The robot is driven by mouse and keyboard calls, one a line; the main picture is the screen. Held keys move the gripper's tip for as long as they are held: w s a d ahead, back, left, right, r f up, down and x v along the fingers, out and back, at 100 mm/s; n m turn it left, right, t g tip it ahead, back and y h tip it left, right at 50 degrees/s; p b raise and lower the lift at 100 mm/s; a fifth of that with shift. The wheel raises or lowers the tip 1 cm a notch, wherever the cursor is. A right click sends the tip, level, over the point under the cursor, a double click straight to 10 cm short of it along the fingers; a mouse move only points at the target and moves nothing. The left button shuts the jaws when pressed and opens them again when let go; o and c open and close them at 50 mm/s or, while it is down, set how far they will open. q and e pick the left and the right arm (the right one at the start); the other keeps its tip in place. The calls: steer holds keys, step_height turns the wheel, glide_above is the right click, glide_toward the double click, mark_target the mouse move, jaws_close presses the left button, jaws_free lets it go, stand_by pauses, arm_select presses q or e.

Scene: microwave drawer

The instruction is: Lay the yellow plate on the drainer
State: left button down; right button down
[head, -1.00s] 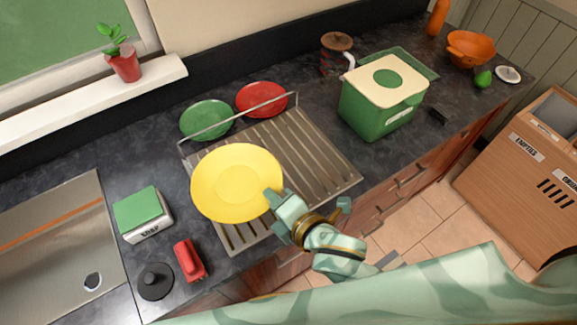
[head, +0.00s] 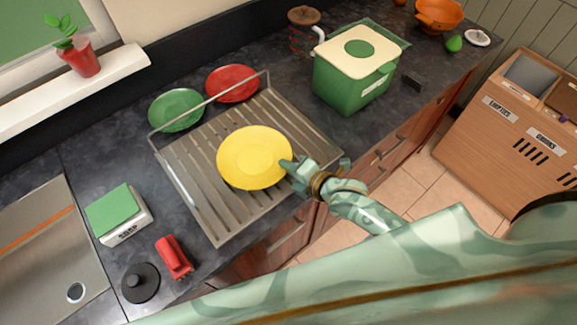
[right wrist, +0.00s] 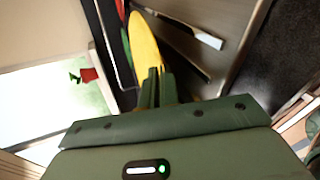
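The yellow plate (head: 255,150) is over the middle of the metal drainer (head: 215,222), roughly flat in the head view. Whether it touches the ribs, I cannot tell. My right gripper (head: 291,168) is shut on the plate's right rim. In the right wrist view the fingers (right wrist: 158,88) are close together at the rim of the plate (right wrist: 145,48), which shows nearly edge-on. My left gripper is in neither view.
A green plate (head: 176,108) and a red plate (head: 232,82) stand at the drainer's back, behind its wire rail. A green bin with a cream lid (head: 350,85) is to the right. A soap box (head: 120,215), a red item (head: 174,257) and a black knobbed lid (head: 140,283) are left.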

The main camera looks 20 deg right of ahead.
steer(key=c, duration=1.9)
jaws_free()
steer(key=shift+f, duration=0.1)
steer(key=shift+c, duration=0.2)
steer(key=shift+r, duration=0.2)
steer(key=p+v, duration=0.1)
steer(key=v, duration=1.1)
